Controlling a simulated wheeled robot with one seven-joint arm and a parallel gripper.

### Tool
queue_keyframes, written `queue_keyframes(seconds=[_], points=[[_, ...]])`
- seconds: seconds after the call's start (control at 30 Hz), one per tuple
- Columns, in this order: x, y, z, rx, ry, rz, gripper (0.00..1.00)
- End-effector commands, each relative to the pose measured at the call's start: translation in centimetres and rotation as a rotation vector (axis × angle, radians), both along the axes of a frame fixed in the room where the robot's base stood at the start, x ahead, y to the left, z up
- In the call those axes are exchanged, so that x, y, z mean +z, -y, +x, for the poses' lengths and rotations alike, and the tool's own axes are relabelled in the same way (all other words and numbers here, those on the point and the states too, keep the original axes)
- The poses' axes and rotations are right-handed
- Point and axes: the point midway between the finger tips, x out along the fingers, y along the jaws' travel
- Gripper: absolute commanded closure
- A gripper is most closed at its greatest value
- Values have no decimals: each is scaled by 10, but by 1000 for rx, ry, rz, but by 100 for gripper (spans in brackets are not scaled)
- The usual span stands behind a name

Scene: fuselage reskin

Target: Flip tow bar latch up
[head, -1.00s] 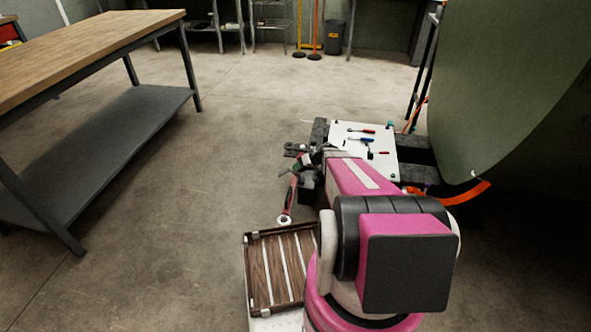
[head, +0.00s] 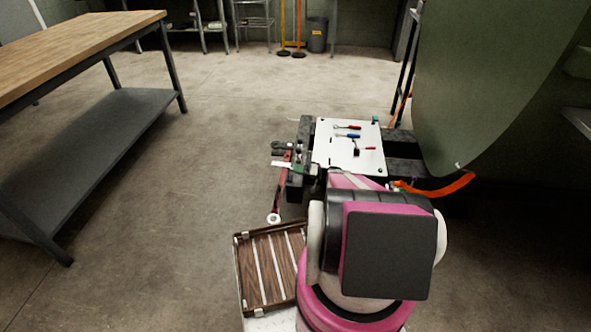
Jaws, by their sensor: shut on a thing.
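The tow bar (head: 280,190) is a red bar with a pale ring at its near end. It slopes down from the left end of the dark cart frame towards the floor. Small white, green and dark parts (head: 287,164) cluster at its upper end. The latch may be among them, but I cannot tell which part it is or whether it is up. My pink and black arm (head: 385,250) reaches towards the cart. Its end is hidden behind my own links, so my gripper does not show clearly.
The cart (head: 297,185) carries a white board (head: 328,135) with several small tools. A wood-slatted tray (head: 240,262) is at my front left. A large green curved panel (head: 500,90) rises at right, with an orange hose (head: 450,188) below. A wooden-topped workbench (head: 75,50) stands left. Floor between is clear.

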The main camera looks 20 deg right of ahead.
Motion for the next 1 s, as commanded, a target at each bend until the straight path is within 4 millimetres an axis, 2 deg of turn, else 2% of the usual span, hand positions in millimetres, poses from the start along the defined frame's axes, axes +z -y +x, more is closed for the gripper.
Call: queue_keyframes(seconds=[0.7, 0.73, 0.8, 1.0], points=[[-5, 2, -3, 6, 24, 63, 100], [-5, 2, -3, 6, 24, 63, 64], [-4, 2, -3, 5, 24, 64, 48], [-4, 3, -2, 3, 25, 64, 48]])
